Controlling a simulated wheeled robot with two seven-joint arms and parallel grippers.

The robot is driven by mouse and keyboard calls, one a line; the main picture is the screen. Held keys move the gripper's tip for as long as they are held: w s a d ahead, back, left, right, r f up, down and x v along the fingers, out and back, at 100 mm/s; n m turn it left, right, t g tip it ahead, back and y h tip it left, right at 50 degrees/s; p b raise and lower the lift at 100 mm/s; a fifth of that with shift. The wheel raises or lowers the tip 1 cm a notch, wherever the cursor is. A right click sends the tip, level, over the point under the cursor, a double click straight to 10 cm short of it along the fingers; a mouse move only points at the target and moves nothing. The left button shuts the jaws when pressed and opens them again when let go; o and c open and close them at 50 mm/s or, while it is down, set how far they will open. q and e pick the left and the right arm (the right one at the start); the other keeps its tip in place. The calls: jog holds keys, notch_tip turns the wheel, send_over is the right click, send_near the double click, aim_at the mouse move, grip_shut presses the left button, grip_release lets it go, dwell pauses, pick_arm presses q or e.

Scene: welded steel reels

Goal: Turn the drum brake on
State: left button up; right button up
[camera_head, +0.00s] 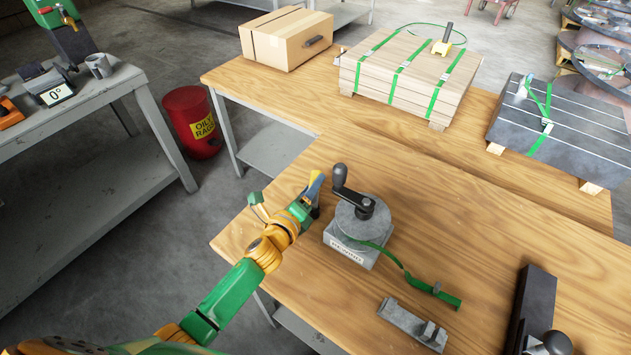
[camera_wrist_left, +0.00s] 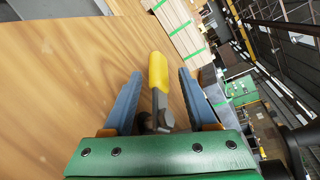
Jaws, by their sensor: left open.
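The drum brake unit is a round grey drum (camera_head: 362,221) on a light grey labelled base (camera_head: 350,251), with a dark crank (camera_head: 357,198) on top and a green strap (camera_head: 405,271) running off it. My left gripper (camera_head: 314,190) is just left of the drum above the table. In the left wrist view its two blue fingers (camera_wrist_left: 159,76) stand apart. A lever with a yellow handle (camera_wrist_left: 158,70) and grey shank lies between them, with gaps on both sides. In the head view the gripper mostly hides this lever. My right gripper is not in view.
A grey metal bracket (camera_head: 412,325) and a dark block (camera_head: 530,308) lie on the wooden table nearer me. Strapped plank stacks (camera_head: 410,68) and a cardboard box (camera_head: 286,38) stand at the back. A red bin (camera_head: 192,122) is on the floor to the left.

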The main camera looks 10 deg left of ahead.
pick_arm(q)
jog(key=x, duration=0.2)
jog(key=shift+w+f, duration=0.25)
jog(key=shift+w, duration=0.1)
jog(key=shift+s+r, duration=0.15)
jog(key=shift+c, duration=0.8)
grip_shut()
